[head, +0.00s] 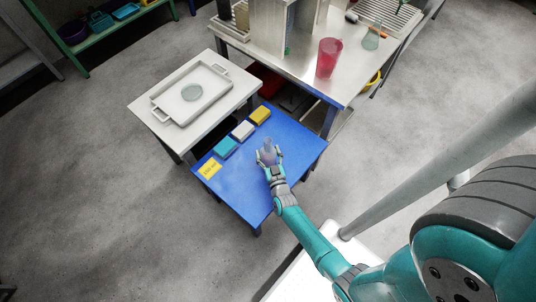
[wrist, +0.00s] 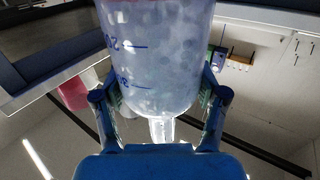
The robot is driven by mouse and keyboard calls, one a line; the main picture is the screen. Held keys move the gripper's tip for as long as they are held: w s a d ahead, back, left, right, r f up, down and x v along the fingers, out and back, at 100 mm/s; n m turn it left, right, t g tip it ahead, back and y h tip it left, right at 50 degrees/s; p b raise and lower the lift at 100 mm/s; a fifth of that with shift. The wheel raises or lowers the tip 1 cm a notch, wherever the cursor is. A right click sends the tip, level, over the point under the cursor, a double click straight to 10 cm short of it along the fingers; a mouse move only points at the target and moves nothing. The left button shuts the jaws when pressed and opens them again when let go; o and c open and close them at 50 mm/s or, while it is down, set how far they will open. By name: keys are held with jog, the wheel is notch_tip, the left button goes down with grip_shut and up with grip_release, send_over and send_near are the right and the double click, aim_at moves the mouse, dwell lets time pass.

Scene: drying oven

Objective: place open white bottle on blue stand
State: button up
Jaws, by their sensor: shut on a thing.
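My gripper (head: 269,159) is over the blue stand (head: 247,187), near its right side, in the head view. It is shut on a pale, translucent bottle (head: 268,145), which appears roughly upright there. In the wrist view the bottle (wrist: 155,55) is large, between the two blue fingers, with dark graduation marks and a narrow clear part towards the palm. Its far end is cut off by the picture's top edge. I cannot tell whether the bottle touches the stand's top.
A teal box (head: 225,147), a white box (head: 243,130) and a yellow box (head: 260,115) line the stand's back edge. A yellow label (head: 209,168) lies at its left corner. A white table with a tray (head: 165,104) adjoins. A red cup (head: 328,58) stands on the metal bench.

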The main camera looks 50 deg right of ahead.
jog(key=shift+f, duration=0.75)
jog(key=shift+f, duration=0.15)
jog(key=o, duration=1.4)
jog(key=s+a+r+n+t+y, duration=0.1)
jog(key=s+a+r+y, duration=0.15)
jog(key=s+a, duration=0.5)
jog(key=s+a+r+n+y, duration=0.1)
jog(key=s+a+r, duration=0.3)
jog(key=s, duration=0.6)
jog(key=s+a+r+n+y, duration=0.1)
jog(key=s+a+r+y, duration=0.1)
jog(key=s+r, duration=0.3)
jog(key=s+a+r+n+g+y, duration=0.1)
jog(key=s+a+r, duration=0.3)
jog(key=r, duration=0.8)
jog(key=s+a+r+n+y, duration=0.2)
jog(key=s+r, duration=0.3)
jog(key=r, duration=0.4)
jog(key=shift+s+a+r+y, duration=0.1)
jog(key=shift+s+a+y, duration=0.3)
jog(key=shift+a+y, duration=0.2)
